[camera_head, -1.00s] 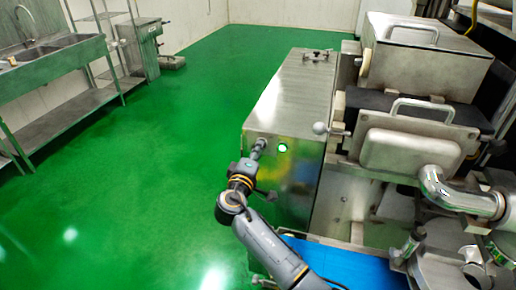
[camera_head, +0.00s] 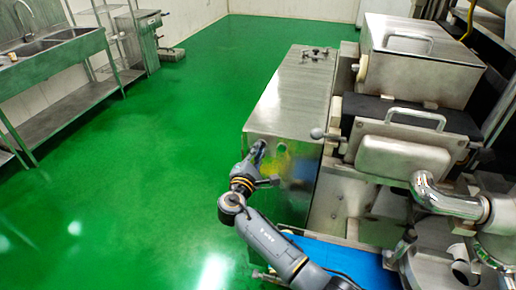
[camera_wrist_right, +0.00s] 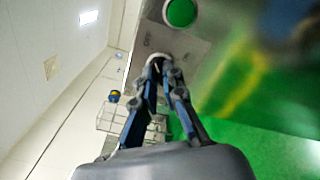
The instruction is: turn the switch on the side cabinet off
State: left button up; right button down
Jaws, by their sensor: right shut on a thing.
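A round green lamp (camera_wrist_right: 181,12) sits close by on the same panel. The fingers hide most of the switch, so its exact angle is unclear. My left gripper is not in view.
A metal machine (camera_head: 405,155) with handled lids stands right of the cabinet. A blue surface (camera_head: 345,262) lies below, beside my arm. A sink bench (camera_head: 50,55) stands far left. The green floor (camera_head: 150,140) between is clear.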

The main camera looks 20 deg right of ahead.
jog(key=shift+f+n, duration=0.1)
jog(key=shift+n, duration=0.4)
jog(key=c, duration=1.4)
grip_release()
jog(key=shift+c, duration=0.2)
jog(key=v, duration=1.2)
